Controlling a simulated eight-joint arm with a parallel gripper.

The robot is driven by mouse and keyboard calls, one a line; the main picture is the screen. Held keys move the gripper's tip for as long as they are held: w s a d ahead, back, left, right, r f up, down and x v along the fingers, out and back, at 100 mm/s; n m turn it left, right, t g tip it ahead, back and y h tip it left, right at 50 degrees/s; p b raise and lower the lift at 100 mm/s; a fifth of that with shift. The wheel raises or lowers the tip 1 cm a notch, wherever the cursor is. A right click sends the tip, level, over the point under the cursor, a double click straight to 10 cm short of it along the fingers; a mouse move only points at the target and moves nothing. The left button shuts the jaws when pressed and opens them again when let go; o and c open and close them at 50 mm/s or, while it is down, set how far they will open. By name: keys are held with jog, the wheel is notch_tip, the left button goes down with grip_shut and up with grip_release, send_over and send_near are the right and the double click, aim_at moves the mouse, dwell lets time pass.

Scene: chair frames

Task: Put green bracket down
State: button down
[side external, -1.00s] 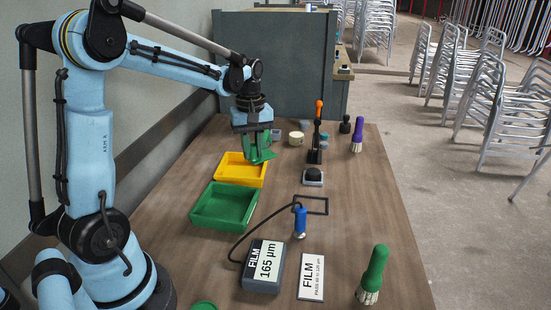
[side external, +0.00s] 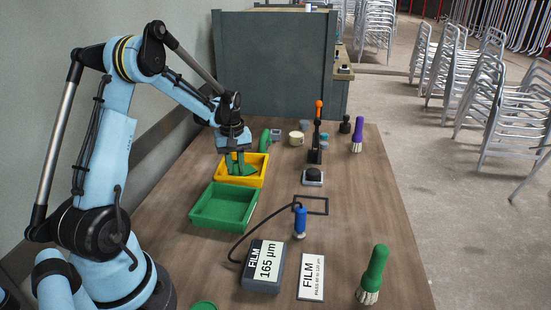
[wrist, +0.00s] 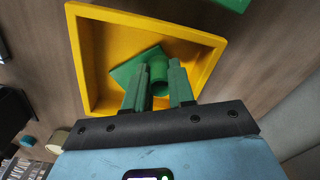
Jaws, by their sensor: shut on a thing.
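The green bracket (side external: 245,169) is a flat plate with a round tube; in the wrist view its plate (wrist: 127,71) lies tilted across the view of the yellow tray. My gripper (side external: 236,160) points down over the yellow tray (side external: 262,178). In the wrist view the green fingers of my gripper (wrist: 158,70) stand on both sides of the bracket's tube, shut on it. The bracket is within the tray's outline, low down; I cannot tell whether it touches the tray floor.
An empty green tray (side external: 222,207) stands nearer, next to the yellow one. A green curved object (side external: 265,141) stands just beyond the yellow tray.

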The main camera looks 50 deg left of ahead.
aim_at(235, 162)
jog(key=shift+f, duration=0.15)
jog(key=c, duration=1)
grip_release()
jog(key=shift+o, duration=0.2)
notch_tip(235, 162, up, 12)
jog(key=s+d+r+m+t+y, duration=0.1)
jog(key=d+r+m+t, duration=0.1)
jog(key=d+m, duration=0.35)
jog(key=d+r+m+t, duration=0.1)
jog(key=d+r+m, duration=0.1)
jog(key=d, duration=0.7)
jog(key=s+d+f+m+t, duration=0.1)
jog(key=s+d+m+t, duration=0.1)
jog(key=d, duration=0.3)
jog(key=s+d+f+m+t+h, duration=0.1)
jog(key=s+d+f+m+t, duration=0.1)
jog(key=s+d+m, duration=0.2)
jog(key=shift+d+m, duration=0.45)
jog(key=shift+d, duration=0.65)
jog(key=shift+s+f, duration=0.1)
